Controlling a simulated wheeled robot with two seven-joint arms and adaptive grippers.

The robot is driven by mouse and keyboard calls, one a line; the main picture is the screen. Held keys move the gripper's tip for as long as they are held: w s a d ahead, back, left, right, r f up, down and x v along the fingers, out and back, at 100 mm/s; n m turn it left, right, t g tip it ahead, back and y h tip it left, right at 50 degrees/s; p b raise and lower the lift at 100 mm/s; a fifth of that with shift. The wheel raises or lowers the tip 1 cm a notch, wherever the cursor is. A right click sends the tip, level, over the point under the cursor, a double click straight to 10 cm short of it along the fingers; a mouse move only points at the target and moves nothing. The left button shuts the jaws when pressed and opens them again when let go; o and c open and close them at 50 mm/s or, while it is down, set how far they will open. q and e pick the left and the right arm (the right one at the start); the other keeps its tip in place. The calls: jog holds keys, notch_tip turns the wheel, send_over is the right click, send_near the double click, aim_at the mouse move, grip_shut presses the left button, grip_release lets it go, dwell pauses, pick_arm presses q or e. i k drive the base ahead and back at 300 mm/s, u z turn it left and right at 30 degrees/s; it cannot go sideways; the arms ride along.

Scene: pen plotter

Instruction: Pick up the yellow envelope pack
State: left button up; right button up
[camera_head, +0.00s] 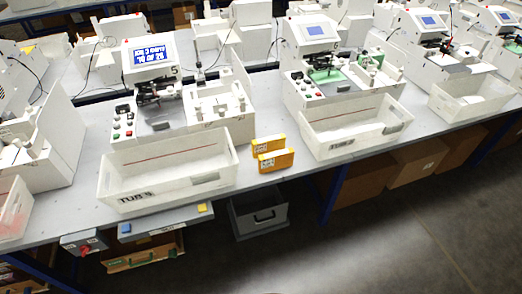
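Two yellow envelope packs stand close together on the grey bench, in the gap between two white tubs. The front yellow pack (276,160) is nearer the bench's front edge and shows a white label on its left part. The rear yellow pack (268,144) stands just behind it and is partly hidden by the front one. Neither of my grippers shows in the head view.
A white tub (150,189) marked TUB 5 stands left of the packs, another white tub (350,141) right. Plotter machines (150,85) stand behind. Floor (400,230) in front is clear.

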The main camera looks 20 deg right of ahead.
aim_at(266, 145)
jog(key=k, duration=1.1)
jog(key=z, duration=1.1)
jog(key=i, duration=2)
jog(key=u, duration=0.4)
